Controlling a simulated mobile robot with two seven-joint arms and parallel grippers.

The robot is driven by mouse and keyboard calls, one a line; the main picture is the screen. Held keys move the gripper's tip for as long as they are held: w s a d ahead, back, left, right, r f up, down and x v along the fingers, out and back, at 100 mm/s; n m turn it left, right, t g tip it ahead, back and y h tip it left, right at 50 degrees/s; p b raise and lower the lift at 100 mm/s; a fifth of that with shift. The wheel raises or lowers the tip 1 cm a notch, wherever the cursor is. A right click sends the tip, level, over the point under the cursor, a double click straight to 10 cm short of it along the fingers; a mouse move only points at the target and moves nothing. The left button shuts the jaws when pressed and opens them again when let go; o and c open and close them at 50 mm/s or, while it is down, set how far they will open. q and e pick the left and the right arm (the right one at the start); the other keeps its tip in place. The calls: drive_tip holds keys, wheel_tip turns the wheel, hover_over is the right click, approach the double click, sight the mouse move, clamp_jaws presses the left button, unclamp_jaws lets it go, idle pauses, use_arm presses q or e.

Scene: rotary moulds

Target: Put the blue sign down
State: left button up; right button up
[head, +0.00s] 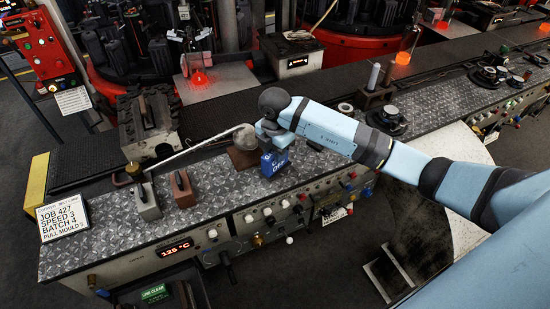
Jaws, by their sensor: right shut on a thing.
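The blue sign (273,163) is a small upright blue plate with white lettering, near the front edge of the checker-plate bench top (100,215). My right gripper (270,138) is directly above the sign and shut on its top. I cannot tell whether the sign's lower edge touches the bench. The arm and wrist hide part of the gripper and the bench behind it. My left gripper is out of view.
Two handled blocks, one grey (147,203) and one brown (183,190), stand left of the sign. A white job card (62,220) leans at the bench's left end. A brown block (241,158) sits just behind the sign. Bare plate lies between.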

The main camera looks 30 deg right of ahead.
wheel_tip(320, 180, down, 3)
drive_tip(key=shift+f, duration=0.2)
